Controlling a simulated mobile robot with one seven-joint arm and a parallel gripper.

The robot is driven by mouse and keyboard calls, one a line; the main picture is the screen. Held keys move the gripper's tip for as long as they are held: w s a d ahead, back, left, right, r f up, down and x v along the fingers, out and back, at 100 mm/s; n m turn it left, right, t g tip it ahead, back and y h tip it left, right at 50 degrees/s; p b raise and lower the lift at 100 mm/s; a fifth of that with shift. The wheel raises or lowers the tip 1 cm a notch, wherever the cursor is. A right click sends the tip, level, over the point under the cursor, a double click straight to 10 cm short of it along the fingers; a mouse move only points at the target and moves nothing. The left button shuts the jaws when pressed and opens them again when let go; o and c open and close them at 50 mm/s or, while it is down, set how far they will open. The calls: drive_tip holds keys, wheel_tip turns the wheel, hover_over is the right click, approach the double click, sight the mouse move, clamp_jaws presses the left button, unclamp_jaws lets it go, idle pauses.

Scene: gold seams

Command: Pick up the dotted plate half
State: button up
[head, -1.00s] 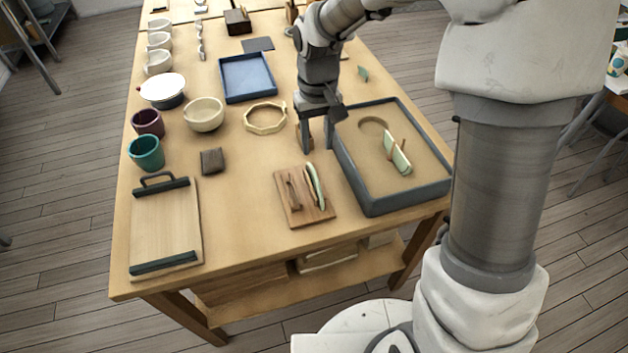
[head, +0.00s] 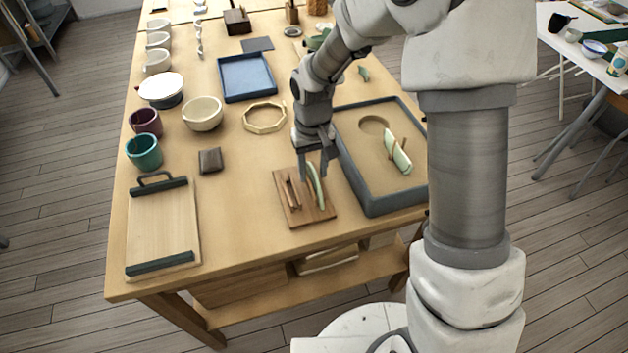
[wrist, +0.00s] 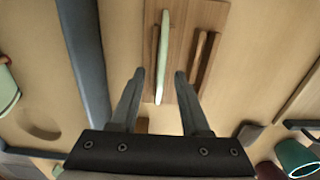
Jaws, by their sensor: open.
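A pale green plate half (head: 316,188) stands on edge on a small wooden rack (head: 325,214) near the table's front. In the wrist view the plate half (wrist: 163,45) shows edge-on, its near end roughly between my fingertips. My gripper (head: 312,176) is open, pointing down just above the rack, at the plate half's far end. In the wrist view my gripper (wrist: 159,76) has nothing held between its fingers. Another pale green plate half (head: 397,154) stands in a sand-filled tray (head: 384,205) to the right. No dots can be made out on either half.
A wooden bar (head: 293,191) stands on the rack beside the plate half. The sand tray's raised grey wall is close on the right. A dark block (head: 210,160), a clamp board (head: 163,228) and cups stand to the left, with bare table between.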

clamp_jaws()
drive_tip(key=shift+r, duration=0.1)
